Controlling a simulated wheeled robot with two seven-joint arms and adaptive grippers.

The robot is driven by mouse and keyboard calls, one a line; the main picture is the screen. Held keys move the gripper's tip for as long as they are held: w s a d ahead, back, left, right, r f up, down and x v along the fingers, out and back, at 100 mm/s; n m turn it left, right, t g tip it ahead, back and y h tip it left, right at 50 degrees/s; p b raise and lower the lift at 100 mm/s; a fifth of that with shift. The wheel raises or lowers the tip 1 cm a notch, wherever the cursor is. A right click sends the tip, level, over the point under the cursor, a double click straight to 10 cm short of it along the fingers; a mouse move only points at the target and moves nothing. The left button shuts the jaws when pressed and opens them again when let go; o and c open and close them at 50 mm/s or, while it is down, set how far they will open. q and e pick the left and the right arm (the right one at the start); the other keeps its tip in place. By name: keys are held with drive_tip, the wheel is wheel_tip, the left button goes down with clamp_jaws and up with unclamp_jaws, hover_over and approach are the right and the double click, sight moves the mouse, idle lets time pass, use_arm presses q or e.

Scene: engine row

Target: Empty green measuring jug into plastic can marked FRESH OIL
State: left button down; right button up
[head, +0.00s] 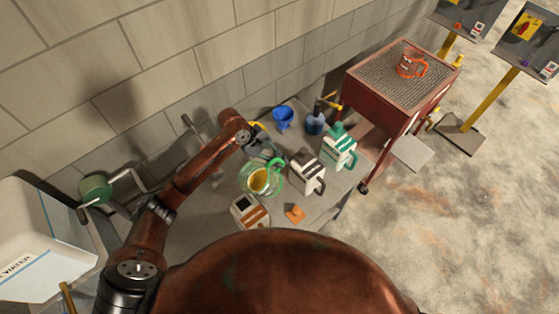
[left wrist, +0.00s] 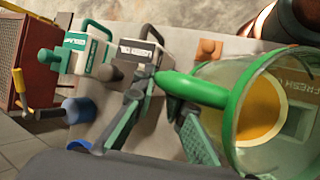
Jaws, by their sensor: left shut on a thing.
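The green measuring jug (head: 246,186) is a clear round vessel with a green rim and handle and amber liquid inside. My left gripper (head: 266,155) is shut on its handle (left wrist: 190,88), shown close up in the left wrist view. The white can with brown bands (head: 250,211) stands just below the jug in the head view. In the left wrist view, lettering like FRESH shows on a can (left wrist: 297,88) seen through the jug wall. I cannot tell whether the jug touches the bench. My right gripper is not in view.
A dark-and-white can (head: 307,172) and a green-and-white can (head: 338,149) stand right of the jug. A blue funnel (head: 283,117), a blue bottle (head: 315,123) and an orange cap (head: 295,213) are nearby. A red cart (head: 376,98) stands right of the bench.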

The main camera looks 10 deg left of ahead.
use_arm(q)
drive_tip(key=shift+s+a+r+m+t+h, duration=0.1)
drive_tip(key=shift+r+m+t+h, duration=0.05)
drive_tip(key=shift+r+t+h, duration=0.45)
drive_tip(key=shift+s+a+r+m+t+h, duration=0.15)
drive_tip(key=shift+r+t+h, duration=0.2)
drive_tip(key=shift+r, duration=0.45)
idle(2.3)
drive_tip(key=shift+s+a+r+t+h, duration=0.2)
drive_tip(key=shift+r+t+h, duration=0.15)
drive_tip(key=shift+r+h, duration=0.2)
idle(0.9)
drive_tip(key=shift+s+a+r+m+t+h, duration=0.5)
drive_tip(key=shift+s+a+r+t+h, duration=0.15)
drive_tip(key=shift+h, duration=0.35)
idle(1.8)
